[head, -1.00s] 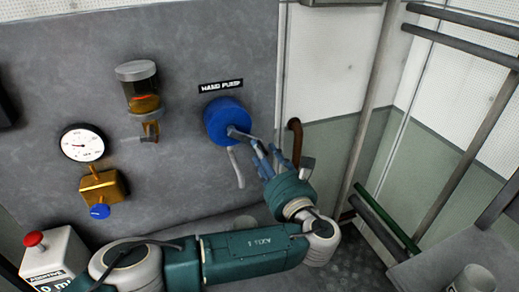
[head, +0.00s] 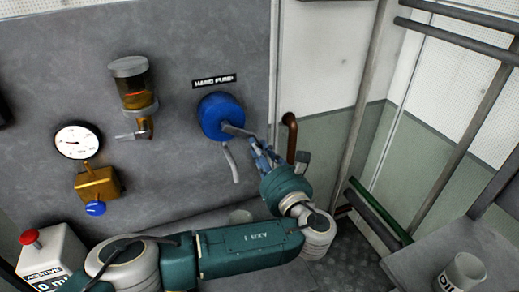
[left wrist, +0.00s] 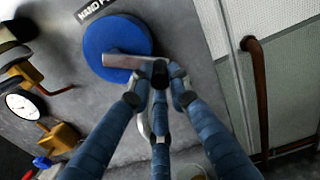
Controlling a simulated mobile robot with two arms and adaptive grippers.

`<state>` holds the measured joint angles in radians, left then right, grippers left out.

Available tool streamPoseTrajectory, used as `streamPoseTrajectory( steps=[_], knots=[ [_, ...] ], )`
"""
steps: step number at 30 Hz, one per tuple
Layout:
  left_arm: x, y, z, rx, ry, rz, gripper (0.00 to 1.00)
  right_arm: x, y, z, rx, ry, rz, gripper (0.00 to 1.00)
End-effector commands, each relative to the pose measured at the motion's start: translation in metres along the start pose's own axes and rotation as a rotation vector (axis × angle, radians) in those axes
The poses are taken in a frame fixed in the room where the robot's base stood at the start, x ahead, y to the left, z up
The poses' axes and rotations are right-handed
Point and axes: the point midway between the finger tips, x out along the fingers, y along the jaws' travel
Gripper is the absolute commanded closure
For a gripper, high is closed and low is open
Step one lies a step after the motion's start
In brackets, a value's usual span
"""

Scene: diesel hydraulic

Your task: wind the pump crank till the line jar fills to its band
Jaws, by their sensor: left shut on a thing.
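The hand pump (head: 216,113) is a blue round body on the grey panel, with a grey crank arm (head: 238,130) pointing right and slightly down. My left gripper (head: 262,152) is shut on the crank's handle at the arm's outer end. In the left wrist view the blue pump (left wrist: 105,42) and crank arm (left wrist: 122,61) show, with the blue fingers closed around the dark handle end. The line jar (head: 131,83) hangs left of the pump, with a grey cap and amber liquid in it. My right gripper is out of view.
A white gauge (head: 77,142) and a brass valve with a blue knob (head: 96,208) are at the left. A red-button box (head: 48,255) stands lower left. A brown pipe (head: 291,138) is close right of my gripper. A can (head: 466,272) stands on a lower-right surface.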

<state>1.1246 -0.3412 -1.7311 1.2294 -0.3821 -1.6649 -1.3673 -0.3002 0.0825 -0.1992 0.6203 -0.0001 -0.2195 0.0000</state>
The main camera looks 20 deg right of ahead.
Motion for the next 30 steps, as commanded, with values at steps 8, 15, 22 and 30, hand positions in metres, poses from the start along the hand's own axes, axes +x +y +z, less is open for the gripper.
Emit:
streamPoseTrajectory(
  steps=[8, 15, 22, 30],
  knots=[
    [0.002, 0.003, 0.001, 0.023, -0.005, 0.004, 1.00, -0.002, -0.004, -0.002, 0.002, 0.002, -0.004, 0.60],
    [0.002, 0.006, -0.002, 0.091, -0.006, 0.004, 1.00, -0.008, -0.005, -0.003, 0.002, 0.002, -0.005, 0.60],
    [0.002, 0.015, -0.008, 0.249, -0.004, 0.005, 1.00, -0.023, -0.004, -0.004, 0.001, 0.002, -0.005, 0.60],
    [0.002, 0.027, -0.015, 0.444, -0.004, 0.007, 1.00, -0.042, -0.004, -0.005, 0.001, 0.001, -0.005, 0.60]
  ],
)
